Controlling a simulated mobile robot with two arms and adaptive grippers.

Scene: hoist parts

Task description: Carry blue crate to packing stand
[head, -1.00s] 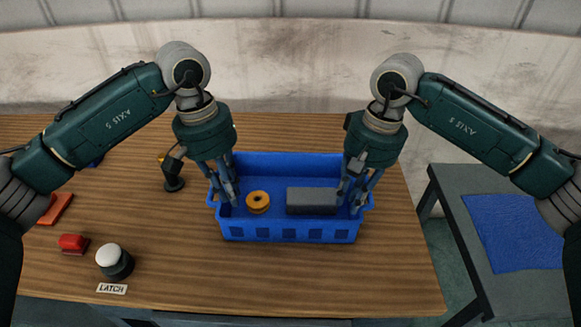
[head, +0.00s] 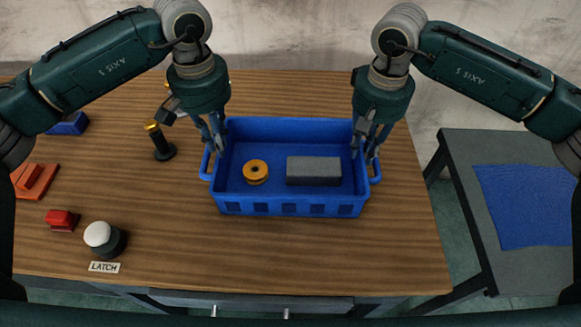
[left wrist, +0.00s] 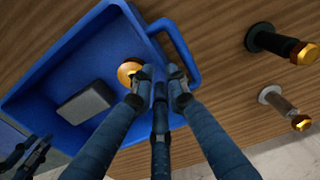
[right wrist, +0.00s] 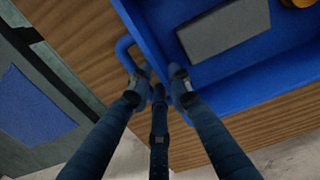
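The blue crate (head: 290,209) sits on the wooden table, with an orange spool (head: 256,171) and a grey block (head: 314,170) inside. My left gripper (head: 215,143) is at the crate's left wall near the handle; its fingers look spread in the left wrist view (left wrist: 160,88). My right gripper (head: 366,152) is at the right wall, beside the handle, its fingers also spread in the right wrist view (right wrist: 159,84). Finger contact with the walls is unclear. The grey packing stand (head: 470,215) with a blue mat (head: 525,203) stands right of the table.
On the wooden table (head: 300,250), left of the crate, are a black post with a gold top (head: 161,143), a white-topped LATCH button (head: 98,234), a red block (head: 61,220) and an orange part (head: 34,181). A gap separates table and stand.

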